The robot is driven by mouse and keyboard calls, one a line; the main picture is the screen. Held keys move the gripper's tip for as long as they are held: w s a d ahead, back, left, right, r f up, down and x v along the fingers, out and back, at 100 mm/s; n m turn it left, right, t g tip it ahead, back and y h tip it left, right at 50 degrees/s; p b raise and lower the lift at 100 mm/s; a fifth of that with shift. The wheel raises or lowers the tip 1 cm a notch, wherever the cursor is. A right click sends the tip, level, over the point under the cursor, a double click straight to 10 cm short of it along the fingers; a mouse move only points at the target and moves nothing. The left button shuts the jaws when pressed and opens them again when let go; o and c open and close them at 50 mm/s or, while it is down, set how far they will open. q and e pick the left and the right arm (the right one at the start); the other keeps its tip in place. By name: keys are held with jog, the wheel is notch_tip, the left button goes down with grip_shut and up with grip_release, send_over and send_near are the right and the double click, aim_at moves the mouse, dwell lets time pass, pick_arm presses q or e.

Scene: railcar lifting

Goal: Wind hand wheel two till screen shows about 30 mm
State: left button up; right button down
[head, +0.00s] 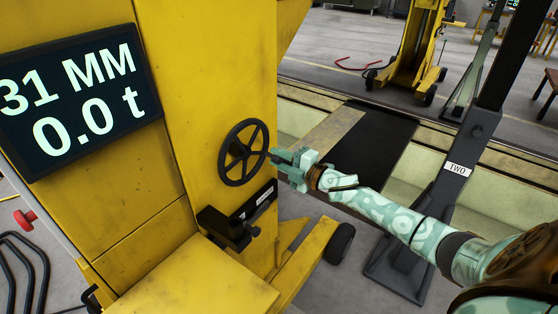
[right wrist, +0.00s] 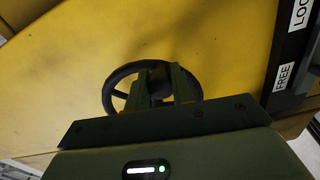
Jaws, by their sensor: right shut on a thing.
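The screen (head: 75,95) on the yellow lifting jack (head: 220,70) reads 31 MM and 0.0 t. The black hand wheel (head: 232,174) is on the jack's side face, right of the screen. My right gripper (head: 274,158) reaches in from the right and is shut at the wheel's right rim. In the right wrist view the wheel (right wrist: 112,80) shows behind the gripper fingers (right wrist: 160,85), which cover its middle and lower part. My left gripper is not in view.
Below the wheel is a black lever box (head: 240,215); its labels FREE and LOC show in the right wrist view (right wrist: 290,60). A yellow foot with a black caster (head: 341,243) sticks out below.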

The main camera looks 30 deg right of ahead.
jog(key=c, duration=1.2)
grip_release()
jog(key=p+v, duration=0.2)
jog(key=v, duration=1.4)
jog(key=shift+s, duration=0.2)
jog(key=shift+d+f, duration=0.1)
